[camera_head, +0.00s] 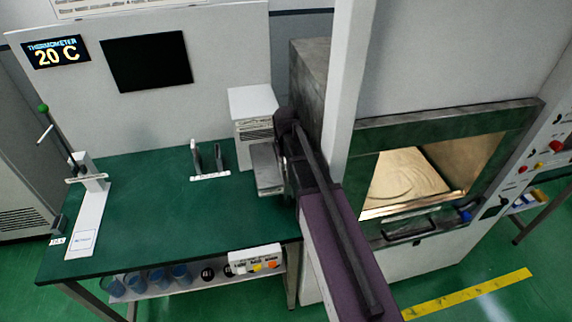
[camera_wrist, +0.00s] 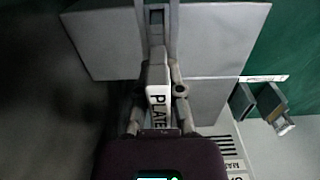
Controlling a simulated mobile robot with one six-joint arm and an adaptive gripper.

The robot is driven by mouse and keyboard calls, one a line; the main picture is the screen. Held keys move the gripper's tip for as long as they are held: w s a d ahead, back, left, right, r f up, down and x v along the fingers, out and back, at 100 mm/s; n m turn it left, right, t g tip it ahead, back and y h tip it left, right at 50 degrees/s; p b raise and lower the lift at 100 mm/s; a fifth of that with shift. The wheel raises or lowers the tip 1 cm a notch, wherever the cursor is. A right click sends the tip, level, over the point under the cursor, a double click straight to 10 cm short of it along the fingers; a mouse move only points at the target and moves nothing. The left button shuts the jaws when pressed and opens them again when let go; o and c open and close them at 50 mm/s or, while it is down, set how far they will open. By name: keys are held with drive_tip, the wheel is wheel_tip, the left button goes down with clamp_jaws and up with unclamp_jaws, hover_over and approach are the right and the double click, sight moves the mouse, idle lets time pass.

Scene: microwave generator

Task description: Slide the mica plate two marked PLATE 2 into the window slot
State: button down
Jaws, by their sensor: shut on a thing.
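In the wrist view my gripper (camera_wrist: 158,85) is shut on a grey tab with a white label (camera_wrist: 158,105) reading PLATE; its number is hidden. Flat pale grey sheets show on both sides of the fingers, a left one (camera_wrist: 105,42) and a right one (camera_wrist: 222,38). I cannot tell which of them belongs to the held plate. In the head view my arm hides the gripper, and a grey metal surface (camera_head: 268,168) shows just left of it. I cannot make out the window slot.
A small rack with two dark upright pieces (camera_head: 210,160) stands on the green bench (camera_head: 150,210), left of my arm. A white vented box (camera_head: 253,110) is behind. The large lit chamber (camera_head: 410,180) is at right. The bench's middle is clear.

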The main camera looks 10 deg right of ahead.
drive_tip(key=shift+f, duration=0.15)
drive_tip(key=c, duration=0.7)
unclamp_jaws()
drive_tip(key=shift+r, duration=0.2)
wheel_tip(320, 180, up, 13)
drive_tip(key=p, duration=1.3)
drive_tip(key=shift+f, duration=0.35)
drive_tip(key=shift+s+r, duration=0.1)
drive_tip(key=shift+s, duration=0.35)
drive_tip(key=shift+w, duration=0.15)
